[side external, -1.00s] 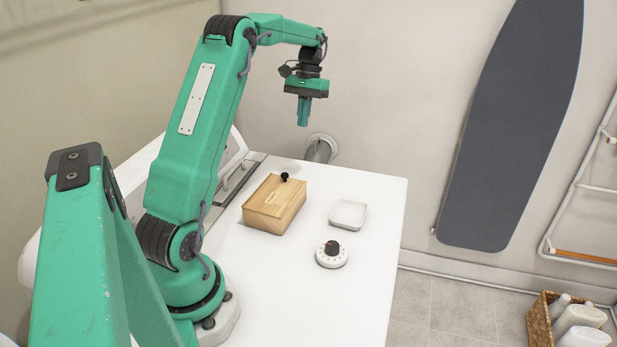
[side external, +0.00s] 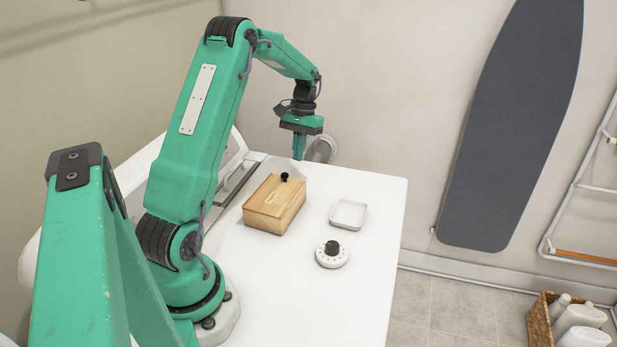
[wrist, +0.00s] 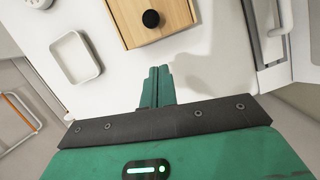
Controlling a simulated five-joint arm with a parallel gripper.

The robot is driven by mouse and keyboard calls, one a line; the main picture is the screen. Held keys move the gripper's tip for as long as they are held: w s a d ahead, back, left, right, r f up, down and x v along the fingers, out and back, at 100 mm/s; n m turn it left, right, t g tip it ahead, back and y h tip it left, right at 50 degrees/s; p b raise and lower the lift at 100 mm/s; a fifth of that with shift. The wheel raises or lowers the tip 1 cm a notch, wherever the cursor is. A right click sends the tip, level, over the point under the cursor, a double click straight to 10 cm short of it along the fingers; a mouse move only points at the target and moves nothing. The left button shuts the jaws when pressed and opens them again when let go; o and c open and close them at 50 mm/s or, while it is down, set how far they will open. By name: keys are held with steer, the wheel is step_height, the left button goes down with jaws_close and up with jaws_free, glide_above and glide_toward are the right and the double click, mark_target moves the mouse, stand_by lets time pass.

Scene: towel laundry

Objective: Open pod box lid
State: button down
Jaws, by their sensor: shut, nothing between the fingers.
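The pod box (side external: 273,212) is a light wooden box on the white worktop, with its lid (side external: 278,191) closed. A round black knob (side external: 284,176) stands on the lid near its far edge. In the wrist view the knob (wrist: 151,18) and part of the lid (wrist: 165,35) show at the top; the rest of the box is cut off. My gripper (side external: 299,156) is shut and empty, pointing down, above the worktop and beyond the box's knob end. In the wrist view its closed fingers (wrist: 158,76) point toward the box, apart from it.
A small white tray (side external: 348,214) lies right of the box. A white dial with a dark knob (side external: 332,254) sits in front of the tray. A grey-framed machine panel (side external: 238,178) is to the left. A round wall pipe (side external: 322,149) is behind my gripper.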

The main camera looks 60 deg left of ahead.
steer(key=shift+s+d+f, duration=0.3)
steer(key=shift+s+d, duration=0.25)
steer(key=shift+s, duration=0.3)
steer(key=shift+s+d+f, duration=0.3)
steer(key=shift+s+d, duration=0.2)
steer(key=shift+s, duration=0.35)
glide_toward(275, 197)
steer(key=shift+s+d+f, duration=0.3)
steer(key=shift+s+f, duration=0.15)
steer(key=shift+f, duration=0.35)
steer(key=shift+s+d+f, duration=0.3)
steer(key=shift+s+f, duration=0.15)
steer(key=shift+f, duration=0.3)
steer(key=shift+s+d+f, duration=0.3)
steer(key=shift+s+f, duration=0.1)
steer(key=shift+f, duration=0.4)
steer(key=shift+w, duration=0.15)
steer(key=shift+w+a+r, duration=0.25)
steer(key=shift+w+a, duration=0.25)
steer(key=shift+w, duration=0.2)
steer(key=shift+w+a+r, duration=0.3)
steer(key=shift+w+r, duration=0.1)
steer(key=shift+w, duration=0.1)
steer(key=shift+w+a+r, duration=0.35)
steer(key=shift+w+r, duration=0.05)
steer(key=shift+w, duration=0.15)
steer(key=v, duration=0.9)
steer(key=shift+d, duration=0.2)
